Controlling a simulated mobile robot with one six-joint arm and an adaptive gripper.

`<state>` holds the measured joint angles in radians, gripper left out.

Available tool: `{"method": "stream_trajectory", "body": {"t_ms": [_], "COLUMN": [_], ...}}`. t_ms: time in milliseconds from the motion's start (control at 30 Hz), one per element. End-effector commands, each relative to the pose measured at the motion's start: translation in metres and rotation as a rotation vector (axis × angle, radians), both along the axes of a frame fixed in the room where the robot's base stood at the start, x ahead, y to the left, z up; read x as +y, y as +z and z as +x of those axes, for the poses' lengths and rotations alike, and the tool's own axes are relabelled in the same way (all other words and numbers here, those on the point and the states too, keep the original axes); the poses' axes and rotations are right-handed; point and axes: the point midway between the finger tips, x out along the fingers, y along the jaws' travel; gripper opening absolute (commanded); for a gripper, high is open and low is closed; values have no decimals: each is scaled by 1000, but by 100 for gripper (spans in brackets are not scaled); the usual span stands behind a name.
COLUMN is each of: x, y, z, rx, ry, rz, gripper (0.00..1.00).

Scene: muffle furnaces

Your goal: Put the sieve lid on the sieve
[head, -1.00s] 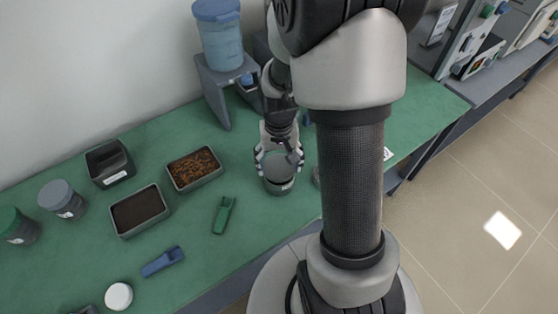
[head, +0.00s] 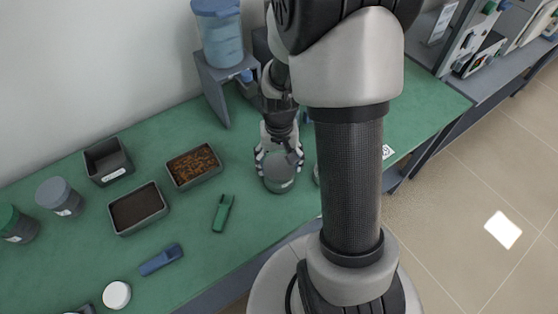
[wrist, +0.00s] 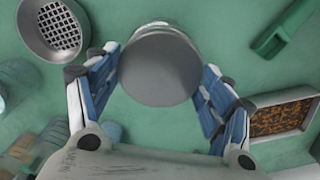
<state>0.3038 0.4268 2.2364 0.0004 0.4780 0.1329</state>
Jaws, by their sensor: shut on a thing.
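My gripper (wrist: 158,98) is shut on a grey cylinder with a flat round top (wrist: 160,70), one blue-padded finger on each side. In the head view this grey cylinder (head: 279,184) is low over the green bench, with a pale label on its side. I cannot tell whether it touches the bench, or whether it is the sieve lid or a lidded pot. The sieve (wrist: 55,28), a round grey ring with a mesh bottom, stands uncovered at the upper left of the wrist view. In the head view my column hides most of it.
Left of my gripper are a green scoop (head: 222,213), a tray of brown bits (head: 194,166) and a dark soil tray (head: 138,208). A blue scoop (head: 161,260) and a white disc (head: 117,295) lie nearer. A stand with a blue container (head: 220,40) rises behind.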

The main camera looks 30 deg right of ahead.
Motion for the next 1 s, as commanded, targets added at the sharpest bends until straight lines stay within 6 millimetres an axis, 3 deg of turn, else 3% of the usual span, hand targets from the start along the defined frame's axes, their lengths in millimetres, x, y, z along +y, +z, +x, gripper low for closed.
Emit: {"method": "stream_trajectory", "body": {"t_ms": [233, 267, 600, 1000], "x": [0, 0, 0, 0], "y": [-1, -1, -1, -1], "z": [0, 0, 0, 0], "rx": [0, 0, 0, 0], "ry": [0, 0, 0, 0], "rz": [0, 0, 0, 0], "gripper": [49, 74, 97, 100]}}
